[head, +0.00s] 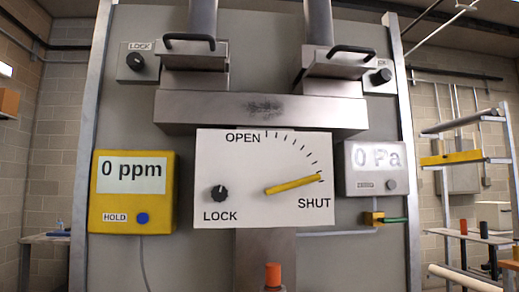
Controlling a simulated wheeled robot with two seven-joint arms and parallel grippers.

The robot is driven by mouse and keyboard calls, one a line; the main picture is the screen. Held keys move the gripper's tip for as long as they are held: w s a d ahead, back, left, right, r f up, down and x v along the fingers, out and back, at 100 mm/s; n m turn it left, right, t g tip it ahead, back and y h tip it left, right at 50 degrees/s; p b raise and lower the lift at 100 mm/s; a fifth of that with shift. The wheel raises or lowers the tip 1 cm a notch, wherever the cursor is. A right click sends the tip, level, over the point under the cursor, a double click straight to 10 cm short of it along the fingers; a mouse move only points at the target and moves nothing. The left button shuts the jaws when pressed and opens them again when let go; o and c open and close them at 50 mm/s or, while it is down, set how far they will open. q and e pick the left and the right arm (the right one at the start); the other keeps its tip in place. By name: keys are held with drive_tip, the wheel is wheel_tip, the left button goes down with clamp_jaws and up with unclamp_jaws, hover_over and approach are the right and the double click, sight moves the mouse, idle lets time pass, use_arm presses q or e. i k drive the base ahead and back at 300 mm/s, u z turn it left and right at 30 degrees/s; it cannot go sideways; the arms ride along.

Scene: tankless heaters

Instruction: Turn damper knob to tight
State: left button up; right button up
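A white damper plate (240,150) is on the grey panel, marked OPEN at the top, SHUT at the lower right and LOCK at the lower left. Its yellow pointer (293,185) points right and slightly up, at the SHUT end of the tick marks. A black knob (219,193) sits above the word LOCK. A small pale mark shows at its top. No word "tight" is readable. Neither of my grippers is in view.
Black knobs sit at upper left (136,62) and upper right (381,76), near black handles on grey metal boxes. A yellow "0 ppm" meter (160,215) is left of the plate, a grey "0 Pa" meter (360,186) right. An orange-topped object (273,275) stands below.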

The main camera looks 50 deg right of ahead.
sight(219, 193)
drive_tip(key=z, duration=1.5)
